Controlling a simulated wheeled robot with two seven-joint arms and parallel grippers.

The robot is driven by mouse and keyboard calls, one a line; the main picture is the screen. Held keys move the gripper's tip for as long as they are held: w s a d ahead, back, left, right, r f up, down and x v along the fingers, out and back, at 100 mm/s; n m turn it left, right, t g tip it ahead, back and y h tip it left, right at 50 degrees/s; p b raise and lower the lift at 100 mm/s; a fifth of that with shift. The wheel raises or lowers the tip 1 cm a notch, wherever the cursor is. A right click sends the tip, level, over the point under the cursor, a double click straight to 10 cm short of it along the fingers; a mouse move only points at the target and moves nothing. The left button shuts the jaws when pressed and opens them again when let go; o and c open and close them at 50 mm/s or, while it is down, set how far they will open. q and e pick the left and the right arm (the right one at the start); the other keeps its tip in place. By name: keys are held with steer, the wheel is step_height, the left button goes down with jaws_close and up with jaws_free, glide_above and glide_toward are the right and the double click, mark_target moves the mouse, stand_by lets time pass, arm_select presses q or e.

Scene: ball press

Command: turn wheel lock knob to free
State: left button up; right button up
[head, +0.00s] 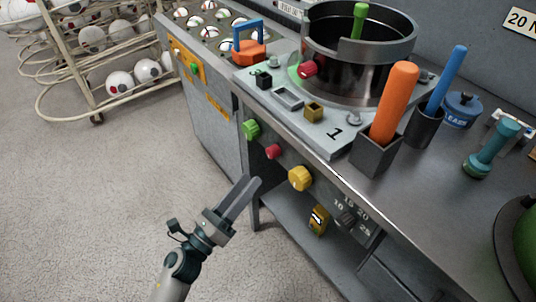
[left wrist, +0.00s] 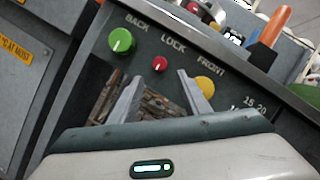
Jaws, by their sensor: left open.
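A small red knob (head: 273,152) sits on the bench's front panel between a green knob (head: 251,130) and a yellow knob (head: 300,178). In the left wrist view the red knob (left wrist: 159,64) is under the word LOCK, the green knob (left wrist: 121,40) under BACK and the yellow knob (left wrist: 204,86) near FRONT. No mark for free is readable. My left gripper (head: 249,184) is open and empty, in front of the panel and below the red knob. In the left wrist view its fingers (left wrist: 156,88) point toward the panel, apart from the red knob. My right gripper is not in view.
A dark dial (head: 347,219) with numbers is right of the yellow knob. The benchtop carries a metal cylinder (head: 335,75), an orange handle (head: 395,105) and a blue handle (head: 446,80). A ball rack (head: 62,60) stands at the left. The floor (head: 90,210) is clear.

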mark_target(270, 156)
arm_select(q)
steer(key=p+x, duration=0.1)
steer(key=x, duration=0.8)
steer(key=shift+w+d+p, duration=0.1)
steer(key=shift+w+p, duration=0.05)
steer(key=shift+p, duration=0.15)
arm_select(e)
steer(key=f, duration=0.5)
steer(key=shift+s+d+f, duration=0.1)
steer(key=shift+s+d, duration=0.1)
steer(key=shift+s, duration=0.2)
arm_select(q)
steer(key=c, duration=1)
steer(key=shift+c, duration=0.2)
steer(key=shift+r, duration=0.1)
